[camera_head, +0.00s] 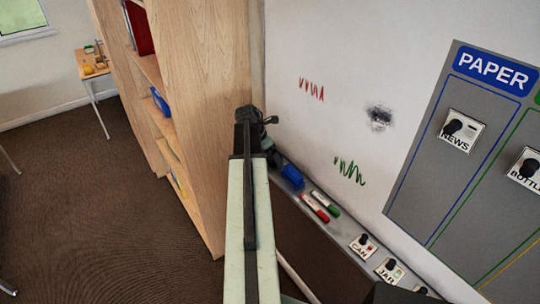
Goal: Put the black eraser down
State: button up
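My arm reaches forward from the bottom of the head view, and my dark gripper (262,122) is at its far end, in front of the wooden shelf's edge and the whiteboard's left edge. The gripper is small and seen from behind, so I cannot tell whether its fingers are open or shut. I cannot make out a black eraser for certain. Dark shapes around and just below the gripper blend together, and the eraser may be among them or hidden by my arm. A grey tray (346,229) runs along the bottom of the whiteboard (345,60).
On the tray are a blue block (292,175), a red marker (314,208), a green marker (326,203) and labelled cards such as CAN (363,247). The whiteboard has red and green scribbles and a black smudge (380,117). A tall wooden shelf (195,90) stands left of my arm.

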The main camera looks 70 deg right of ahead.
jog(key=shift+r+p, duration=0.5)
jog(key=shift+r, duration=0.05)
jog(key=p+v, duration=1)
jog(key=v, duration=0.1)
jog(key=shift+a, duration=0.15)
